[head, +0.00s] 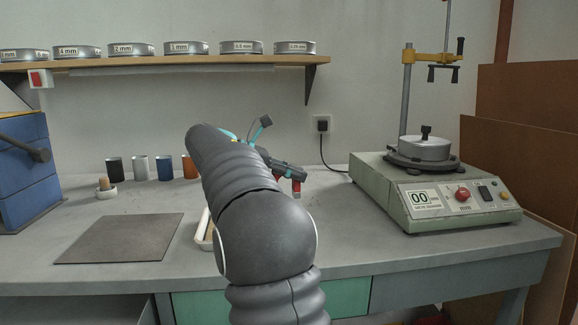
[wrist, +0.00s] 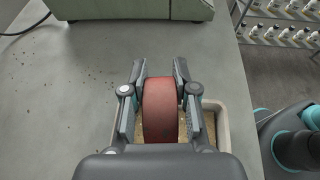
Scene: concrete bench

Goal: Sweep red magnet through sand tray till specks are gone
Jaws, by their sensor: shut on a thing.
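My gripper (wrist: 160,72) is shut on the red magnet (wrist: 160,110), with one finger on each side of it. In the head view the gripper (head: 288,172) is above the bench, right of my arm, and the red magnet (head: 297,187) hangs below it. The white sand tray (wrist: 225,125) lies below and behind the magnet in the wrist view, mostly covered by the gripper. Only strips of tan sand show, so specks in it cannot be told. In the head view my arm hides most of the tray (head: 203,228).
Dark specks (wrist: 85,85) lie scattered on the bench left of the magnet in the wrist view. A green sieve shaker (head: 430,195) stands at the right. A grey mat (head: 120,238) lies at the left. Small jars (head: 140,168) and a mortar (head: 105,190) stand behind it.

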